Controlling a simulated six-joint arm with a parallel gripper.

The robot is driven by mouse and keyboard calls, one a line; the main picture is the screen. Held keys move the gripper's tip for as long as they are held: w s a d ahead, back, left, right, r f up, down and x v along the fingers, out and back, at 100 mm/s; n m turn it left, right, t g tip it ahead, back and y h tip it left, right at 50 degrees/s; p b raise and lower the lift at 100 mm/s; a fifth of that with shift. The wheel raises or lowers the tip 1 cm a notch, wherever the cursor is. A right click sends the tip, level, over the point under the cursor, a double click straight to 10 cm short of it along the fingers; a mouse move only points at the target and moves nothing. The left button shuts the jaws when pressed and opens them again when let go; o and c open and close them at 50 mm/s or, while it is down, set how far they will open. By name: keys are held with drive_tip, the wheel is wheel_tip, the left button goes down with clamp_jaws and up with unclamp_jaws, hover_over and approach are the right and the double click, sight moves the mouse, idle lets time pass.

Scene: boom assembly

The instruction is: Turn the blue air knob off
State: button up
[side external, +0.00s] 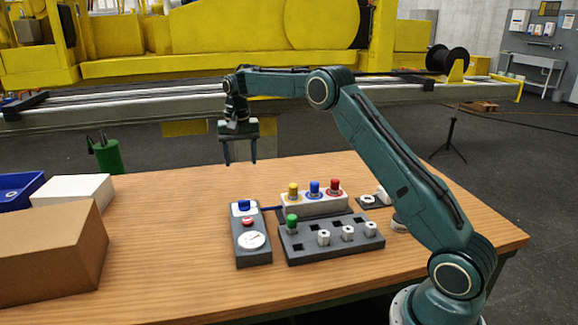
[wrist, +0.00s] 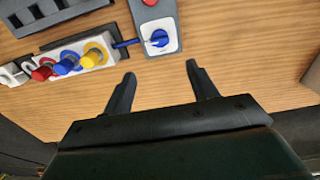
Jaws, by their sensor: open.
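The blue air knob (side external: 243,204) sits on a white plate at the far end of a grey control box (side external: 251,247). The box also carries a small red button and a white round gauge. In the wrist view the blue knob (wrist: 158,38) shows on its white plate, just beyond and between my fingertips. My gripper (side external: 239,162) is open and empty, pointing down above the table, behind the knob in the side view. Its two fingers also show apart in the wrist view (wrist: 160,70). Nothing touches the knob.
A pale block with yellow, blue and red caps (side external: 314,202) stands right of the box, with a blue line between them. A grey rack (side external: 332,240) holds a green-capped part and several white pieces. A cardboard box (side external: 50,252) is at left. Wooden table (side external: 170,215) is clear between.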

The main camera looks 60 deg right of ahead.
sight(244, 200)
drive_tip(key=shift+f, duration=0.15)
wheel_tip(244, 200, down, 13)
drive_tip(key=shift+f, duration=0.2)
idle(0.5)
drive_tip(key=c, duration=1)
